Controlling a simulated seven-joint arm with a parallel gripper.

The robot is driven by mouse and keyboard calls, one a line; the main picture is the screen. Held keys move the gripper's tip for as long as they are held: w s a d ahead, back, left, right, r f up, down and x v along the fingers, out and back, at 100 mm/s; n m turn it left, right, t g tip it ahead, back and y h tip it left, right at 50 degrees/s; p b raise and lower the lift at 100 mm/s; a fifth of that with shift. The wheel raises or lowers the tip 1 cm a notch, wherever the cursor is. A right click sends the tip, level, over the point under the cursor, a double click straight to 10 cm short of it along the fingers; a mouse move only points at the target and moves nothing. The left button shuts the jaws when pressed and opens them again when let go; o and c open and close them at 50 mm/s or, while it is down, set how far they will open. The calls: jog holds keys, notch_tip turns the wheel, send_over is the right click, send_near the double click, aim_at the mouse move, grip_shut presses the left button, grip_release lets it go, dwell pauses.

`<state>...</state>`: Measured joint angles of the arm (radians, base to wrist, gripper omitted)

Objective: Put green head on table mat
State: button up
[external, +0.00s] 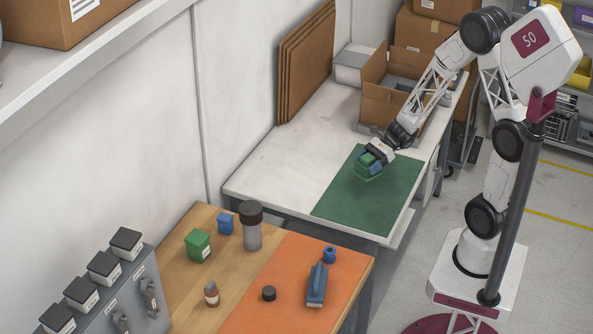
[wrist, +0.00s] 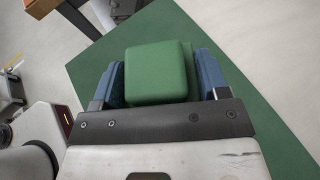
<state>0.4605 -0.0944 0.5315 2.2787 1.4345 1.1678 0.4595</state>
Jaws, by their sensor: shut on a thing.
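My gripper (external: 371,163) is shut on the green head (external: 365,160), a rounded green block. In the wrist view the green head (wrist: 156,72) sits between the two blue fingers of my gripper (wrist: 160,82). The green table mat (external: 345,205) lies on the white table, and the head is over its far part. The mat also fills much of the wrist view (wrist: 245,100). I cannot tell whether the head touches the mat or is a little above it.
An open cardboard box (external: 385,85) stands behind my gripper on the white table (external: 275,165). The nearer wooden table holds an orange mat (external: 285,265), a green container (external: 198,245), a blue block (external: 225,223), a grey cylinder (external: 251,230) and a blue tool (external: 317,285). The near part of the green mat is clear.

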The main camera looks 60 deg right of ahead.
jog(key=shift+s+d+f+m+t+h, duration=0.5)
jog(key=shift+s+d, duration=1.2)
jog(key=shift+s, duration=0.65)
jog(key=shift+s+d+f+m+t+h, duration=0.15)
jog(key=shift+s+d+f+m+t, duration=0.3)
jog(key=shift+s+d, duration=1.55)
jog(key=shift+s+d+f+m+t+h, duration=0.3)
jog(key=shift+s+d+m+t, duration=0.35)
jog(key=shift+s+d, duration=1.4)
jog(key=shift+s+a, duration=0.6)
jog(key=shift+a, duration=0.05)
jog(key=w+d, duration=0.2)
jog(key=w, duration=0.3)
jog(key=w+d+f, duration=0.1)
jog(key=w+d, duration=0.1)
jog(key=w, duration=0.2)
jog(key=w+d, duration=0.2)
jog(key=w, duration=0.3)
jog(key=shift+w+d+f, duration=0.2)
jog(key=shift+w+d, duration=0.1)
jog(key=shift+w, duration=0.05)
jog(key=shift+f, duration=1.75)
jog(key=shift+f, duration=0.1)
